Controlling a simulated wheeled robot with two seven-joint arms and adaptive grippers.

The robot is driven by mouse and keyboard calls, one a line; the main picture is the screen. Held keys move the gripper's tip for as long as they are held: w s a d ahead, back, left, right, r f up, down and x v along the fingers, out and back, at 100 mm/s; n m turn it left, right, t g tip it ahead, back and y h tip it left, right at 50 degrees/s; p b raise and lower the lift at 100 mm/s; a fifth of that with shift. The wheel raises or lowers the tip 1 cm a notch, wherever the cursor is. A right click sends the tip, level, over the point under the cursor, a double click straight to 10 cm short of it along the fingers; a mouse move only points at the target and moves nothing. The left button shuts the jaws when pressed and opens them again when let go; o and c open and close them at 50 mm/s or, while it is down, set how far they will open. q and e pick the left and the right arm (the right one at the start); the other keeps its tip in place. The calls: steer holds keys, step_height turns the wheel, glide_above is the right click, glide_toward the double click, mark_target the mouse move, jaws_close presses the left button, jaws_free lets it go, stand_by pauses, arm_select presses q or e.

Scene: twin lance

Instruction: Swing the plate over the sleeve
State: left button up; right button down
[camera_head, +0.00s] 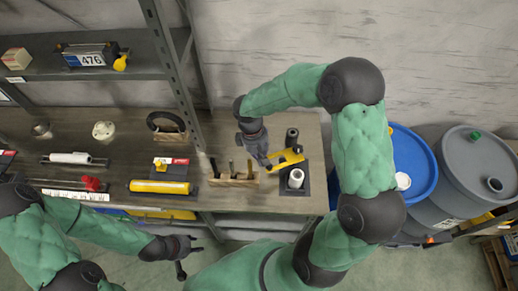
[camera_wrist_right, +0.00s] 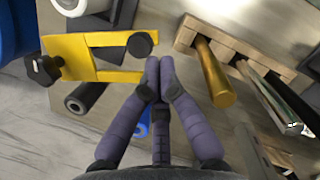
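The yellow plate (camera_head: 287,158) lies at the right end of the bench. It has a black knob and a round black part, and also shows in the right wrist view (camera_wrist_right: 78,55). A dark hollow upright cylinder (camera_head: 292,136) stands behind it, and a dark, white-topped one (camera_head: 296,179) in front. I cannot tell which is the sleeve; neither open top is covered by the plate. My right gripper (camera_wrist_right: 160,64) has its fingertips together at the end of one plate bar, seemingly touching its side. My left gripper (camera_head: 186,258) hangs apart, empty, fingers spread, before the bench edge.
A wooden rack (camera_head: 234,179) with several upright tools stands just left of the plate, close to my right fingers. A shelf post (camera_head: 178,75) rises behind. A yellow cylinder (camera_head: 160,187) lies farther left. Blue (camera_head: 411,165) and grey (camera_head: 474,160) drums stand right of the bench.

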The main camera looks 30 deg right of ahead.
arm_select(q)
steer(key=shift+s+d+r+p, duration=0.4)
steer(key=shift+s+d+r, duration=0.15)
steer(key=shift+d, duration=0.2)
arm_select(e)
steer(key=s+d+n+t+h, duration=0.1)
steer(key=s+d+n, duration=0.2)
steer(key=s+n, duration=0.3)
steer(key=s+d+n+t, duration=0.1)
steer(key=s+d+n, duration=0.2)
steer(key=s+n, duration=0.2)
steer(key=shift+s+d+n+h, duration=0.25)
steer(key=shift+s+n+h, duration=0.15)
steer(key=shift+s, duration=1.05)
